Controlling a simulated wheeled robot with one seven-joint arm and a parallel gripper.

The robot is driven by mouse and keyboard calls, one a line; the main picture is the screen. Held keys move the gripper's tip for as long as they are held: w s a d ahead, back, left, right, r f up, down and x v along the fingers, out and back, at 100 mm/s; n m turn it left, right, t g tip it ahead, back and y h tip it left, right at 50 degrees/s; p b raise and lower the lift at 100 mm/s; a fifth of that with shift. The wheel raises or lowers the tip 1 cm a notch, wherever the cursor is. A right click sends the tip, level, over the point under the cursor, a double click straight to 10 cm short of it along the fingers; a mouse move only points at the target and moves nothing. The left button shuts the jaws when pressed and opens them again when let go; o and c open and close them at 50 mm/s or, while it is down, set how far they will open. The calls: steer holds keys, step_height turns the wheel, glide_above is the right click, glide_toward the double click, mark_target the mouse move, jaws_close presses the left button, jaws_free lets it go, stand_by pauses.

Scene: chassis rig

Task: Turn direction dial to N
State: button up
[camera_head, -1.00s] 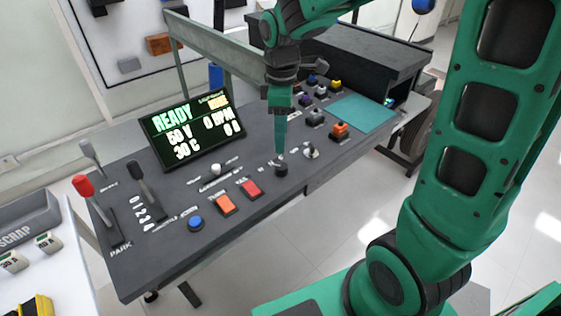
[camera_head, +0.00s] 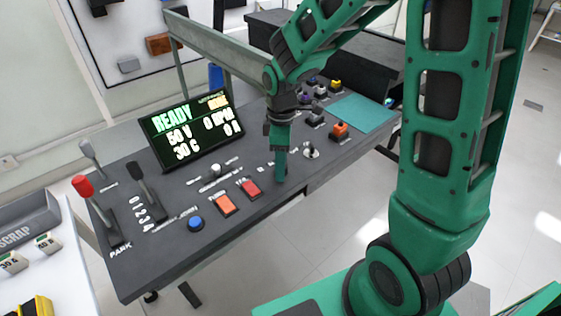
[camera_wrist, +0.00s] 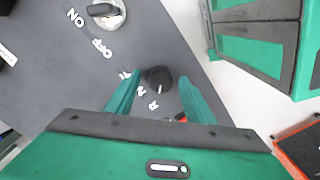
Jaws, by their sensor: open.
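The direction dial (camera_wrist: 160,79) is a small round black knob on the dark console, with letters that look like F, N and R beside it in the wrist view. I cannot tell for certain which letter it points at. My gripper (camera_wrist: 159,84) is open, with one green finger on each side of the dial. I cannot tell whether the fingers touch it. In the head view my gripper (camera_head: 281,177) points down at the console and hides the dial.
An ON/OFF rotary switch (camera_wrist: 104,12) is near the dial. A red button (camera_head: 251,188), an orange button (camera_head: 224,204) and a blue button (camera_head: 195,223) lie to the left. The display (camera_head: 191,131) reads READY. A teal mat (camera_head: 362,113) lies to the right.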

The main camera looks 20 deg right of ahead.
steer(key=c, duration=1.1)
steer(key=shift+o, duration=0.2)
steer(key=shift+m, duration=0.3)
steer(key=m, duration=0.4)
steer(key=shift+w+r, duration=0.1)
steer(key=shift+m, duration=2)
steer(key=shift+w, duration=0.1)
steer(key=o, duration=1.1)
steer(key=shift+c, duration=0.2)
